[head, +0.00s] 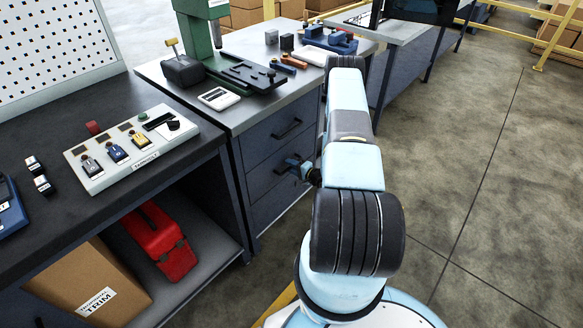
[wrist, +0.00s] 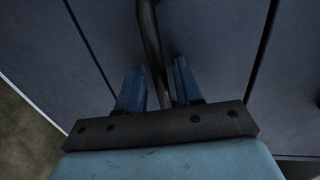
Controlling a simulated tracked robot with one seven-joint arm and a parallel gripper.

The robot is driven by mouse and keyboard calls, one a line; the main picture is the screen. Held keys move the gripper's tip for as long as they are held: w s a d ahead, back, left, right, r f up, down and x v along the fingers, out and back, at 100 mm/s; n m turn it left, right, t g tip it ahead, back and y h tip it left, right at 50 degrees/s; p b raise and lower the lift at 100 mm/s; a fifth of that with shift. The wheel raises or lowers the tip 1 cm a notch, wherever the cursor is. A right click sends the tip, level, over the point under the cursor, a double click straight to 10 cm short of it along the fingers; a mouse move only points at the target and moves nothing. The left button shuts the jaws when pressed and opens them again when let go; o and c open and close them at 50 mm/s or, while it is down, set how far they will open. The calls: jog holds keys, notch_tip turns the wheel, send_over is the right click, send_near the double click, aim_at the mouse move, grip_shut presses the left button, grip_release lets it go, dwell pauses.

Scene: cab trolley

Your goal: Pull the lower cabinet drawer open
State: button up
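The dark blue-grey drawer cabinet (head: 262,158) stands under the metal bench in the head view. Its top drawer handle (head: 287,130) is clear of my arm. My gripper (head: 299,167) is lower, at a drawer front below the top one, and my arm hides part of it. A further drawer front (head: 272,203) shows beneath. In the wrist view, a dark bar handle (wrist: 150,45) runs between the two blue fingers of my gripper (wrist: 160,78). A gap shows beside the bar, so the fingers look open around it. The drawer front (wrist: 205,45) looks flush.
The bench top (head: 250,108) carries a green press (head: 200,35) and small tools. To the left, a black workbench (head: 55,205) holds a control box (head: 130,148), with a red case (head: 160,240) and carton (head: 85,285) below. Bare floor (head: 480,190) lies to the right.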

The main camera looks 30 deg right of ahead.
grip_shut()
jog(key=shift+s, duration=0.1)
dwell(0.4)
